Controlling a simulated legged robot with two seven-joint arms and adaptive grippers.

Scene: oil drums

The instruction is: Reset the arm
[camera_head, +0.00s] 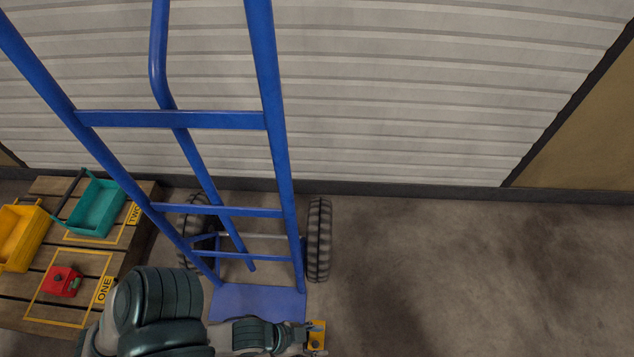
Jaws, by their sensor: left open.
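My left arm reaches in along the bottom edge, dark and bulky, and stretches to the right in front of the hand truck's foot plate. My left gripper (314,338) is at the end of it, small and partly cut by the bottom edge. It is open, and a yellow patch shows at its tip; I cannot tell whether that is part of the gripper. I see nothing held in it. My right gripper is not in view.
A blue hand truck (182,120) with black wheels (318,240) stands before a white corrugated wall (400,90). At left, a wooden pallet (40,322) bears a green bin (97,207), a yellow bin (18,237) and a red object (62,281). Floor at right is clear.

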